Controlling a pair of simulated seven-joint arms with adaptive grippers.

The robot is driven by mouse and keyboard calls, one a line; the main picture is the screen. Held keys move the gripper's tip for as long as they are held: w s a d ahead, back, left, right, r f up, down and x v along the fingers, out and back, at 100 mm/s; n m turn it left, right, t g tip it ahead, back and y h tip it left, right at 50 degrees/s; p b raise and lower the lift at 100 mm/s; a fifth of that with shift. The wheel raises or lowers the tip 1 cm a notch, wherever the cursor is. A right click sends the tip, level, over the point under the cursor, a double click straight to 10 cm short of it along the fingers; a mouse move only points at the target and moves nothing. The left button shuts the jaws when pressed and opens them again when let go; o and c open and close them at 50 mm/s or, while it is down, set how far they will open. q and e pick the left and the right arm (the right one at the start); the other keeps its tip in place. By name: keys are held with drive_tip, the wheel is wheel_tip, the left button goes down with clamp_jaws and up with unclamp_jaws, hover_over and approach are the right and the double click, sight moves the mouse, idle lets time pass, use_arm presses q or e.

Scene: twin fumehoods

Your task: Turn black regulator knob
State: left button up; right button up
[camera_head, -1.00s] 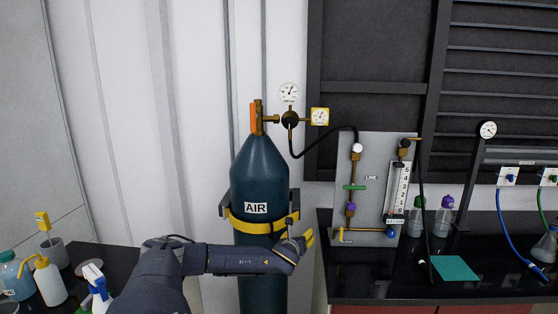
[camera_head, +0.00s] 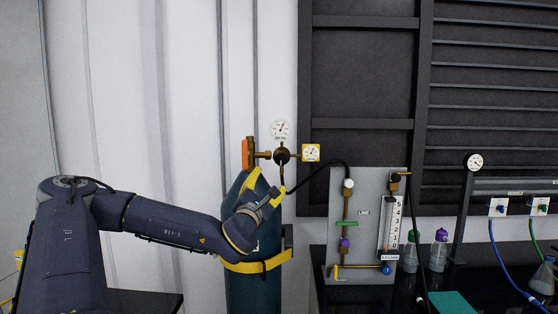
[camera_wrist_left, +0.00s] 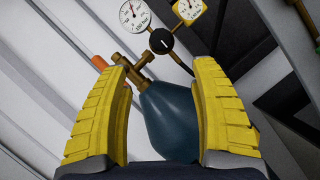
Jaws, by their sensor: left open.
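The black regulator knob (camera_head: 282,156) sits on the brass regulator at the top of the teal AIR cylinder (camera_head: 252,292). In the left wrist view the knob (camera_wrist_left: 161,41) is a round black disc with a white mark. My left gripper (camera_head: 269,181) has yellow fingers spread apart, just below the knob. In the left wrist view the open fingers (camera_wrist_left: 161,68) are empty, and the knob lies beyond their tips, roughly centred between them. I see no contact with it. My arm covers part of the cylinder. My right gripper is out of view.
A white gauge (camera_head: 281,130) and a yellow gauge (camera_head: 311,152) adjoin the knob. An orange part (camera_head: 246,154) stands at the valve. A black hose (camera_head: 319,171) runs right to a grey flow panel (camera_head: 366,236). A yellow strap (camera_head: 262,266) circles the cylinder.

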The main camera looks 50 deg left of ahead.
use_arm(q)
approach(281, 159)
drive_tip(key=x, duration=0.5)
drive_tip(key=shift+w, duration=0.15)
drive_tip(key=shift+x, duration=2.75)
drive_tip(key=shift+f, duration=0.1)
drive_tip(key=shift+c, duration=0.2)
drive_tip(key=shift+a, duration=0.1)
drive_tip(key=c, duration=1.1)
